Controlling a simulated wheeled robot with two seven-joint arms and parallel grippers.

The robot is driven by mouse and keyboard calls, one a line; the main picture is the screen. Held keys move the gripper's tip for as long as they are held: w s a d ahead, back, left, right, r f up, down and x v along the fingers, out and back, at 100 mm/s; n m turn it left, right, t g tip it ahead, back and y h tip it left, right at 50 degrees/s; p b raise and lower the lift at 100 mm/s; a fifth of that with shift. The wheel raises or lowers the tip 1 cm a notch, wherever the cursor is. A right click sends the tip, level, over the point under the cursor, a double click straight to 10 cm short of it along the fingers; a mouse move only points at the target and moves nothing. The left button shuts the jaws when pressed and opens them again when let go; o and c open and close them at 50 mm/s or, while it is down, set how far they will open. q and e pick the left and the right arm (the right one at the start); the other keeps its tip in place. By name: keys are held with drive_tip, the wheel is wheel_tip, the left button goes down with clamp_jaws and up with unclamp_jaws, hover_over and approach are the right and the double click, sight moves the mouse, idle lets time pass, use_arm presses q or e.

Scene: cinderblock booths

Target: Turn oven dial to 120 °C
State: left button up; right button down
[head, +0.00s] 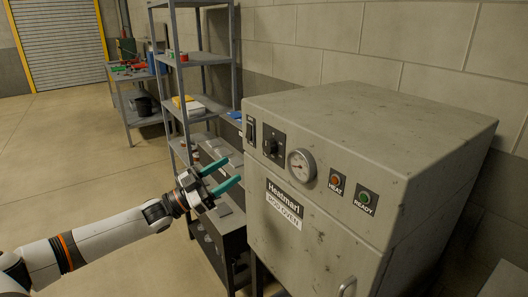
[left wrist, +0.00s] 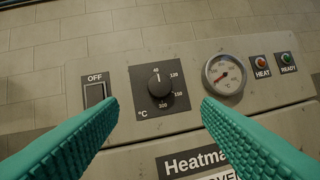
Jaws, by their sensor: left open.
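The oven (head: 340,150) is a worn grey box with a Heatmart label. Its dial (left wrist: 158,85) is a round black knob on a dark plate marked in °C; it also shows in the head view (head: 270,147). The knob's white mark points up, near the 40. The 120 is at its upper right. My left gripper (head: 229,172) has teal fingers and is open and empty, in front of the panel. In the left wrist view its fingers (left wrist: 160,103) are spread to either side below the dial, apart from it. My right gripper is not in view.
A switch labelled OFF (left wrist: 95,94) is left of the dial. A round gauge (left wrist: 224,74) is right of it, then HEAT (head: 336,181) and READY (head: 367,197) lamps. Metal shelving (head: 196,60) stands behind, left of the oven. Open floor (head: 80,150) lies at the left.

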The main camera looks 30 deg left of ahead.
sight(266, 147)
use_arm(q)
drive_tip(key=p+x, duration=0.2)
drive_tip(key=x, duration=0.8)
drive_tip(key=shift+w+r+p, duration=0.1)
drive_tip(key=shift+w+p, duration=0.05)
drive_tip(key=shift+p, duration=0.25)
drive_tip(key=shift+w+d, duration=0.2)
drive_tip(key=shift+w, duration=0.1)
drive_tip(key=c, duration=1)
